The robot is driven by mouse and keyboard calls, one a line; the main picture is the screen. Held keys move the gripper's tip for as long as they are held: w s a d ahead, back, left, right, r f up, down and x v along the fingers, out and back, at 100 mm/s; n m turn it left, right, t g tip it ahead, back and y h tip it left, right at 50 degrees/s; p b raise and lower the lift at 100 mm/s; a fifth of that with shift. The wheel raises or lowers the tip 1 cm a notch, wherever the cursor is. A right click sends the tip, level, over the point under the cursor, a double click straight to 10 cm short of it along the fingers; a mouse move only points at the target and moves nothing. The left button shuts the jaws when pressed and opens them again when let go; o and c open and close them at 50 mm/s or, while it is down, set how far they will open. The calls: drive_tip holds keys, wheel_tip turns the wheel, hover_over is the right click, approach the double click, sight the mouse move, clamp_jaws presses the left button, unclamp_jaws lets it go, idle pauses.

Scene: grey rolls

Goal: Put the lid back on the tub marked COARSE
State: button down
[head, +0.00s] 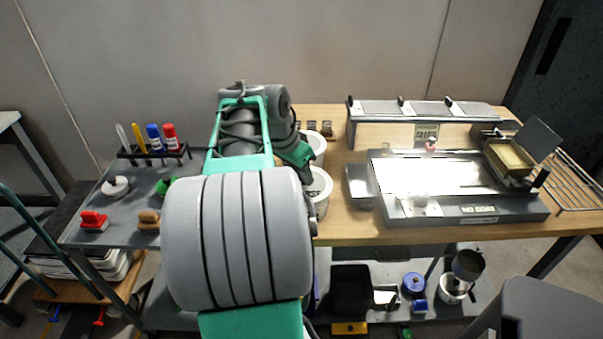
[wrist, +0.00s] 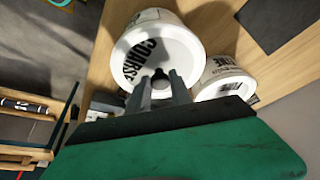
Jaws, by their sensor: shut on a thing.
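In the wrist view, the round white lid (wrist: 183,57) bears the word COARSE, partly cut off by my fingers. My gripper (wrist: 162,82) is shut on the dark knob (wrist: 160,84) at the lid's lower part. The white tub (wrist: 163,15) with dark print shows behind the lid's upper edge. The lid is over the tub; I cannot tell whether it is fully seated. In the head view, my arm hides the fingertips and the lid's knob. Two white tubs, a near one (head: 319,184) and a far one (head: 317,143), stand partly hidden beside my arm.
A second white tub (wrist: 222,74) with dark print stands close on the right in the wrist view. A grey tray device (head: 455,190) occupies the table's right part. A grey side surface (head: 125,215) on the left holds red and tan pieces and a pen rack (head: 150,152).

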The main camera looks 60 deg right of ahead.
drive_tip(key=c, duration=0.6)
unclamp_jaws()
drive_tip(key=shift+r+p, duration=2.7)
drive_tip(key=shift+r, duration=0.9)
drive_tip(key=shift+c, duration=0.2)
clamp_jaws()
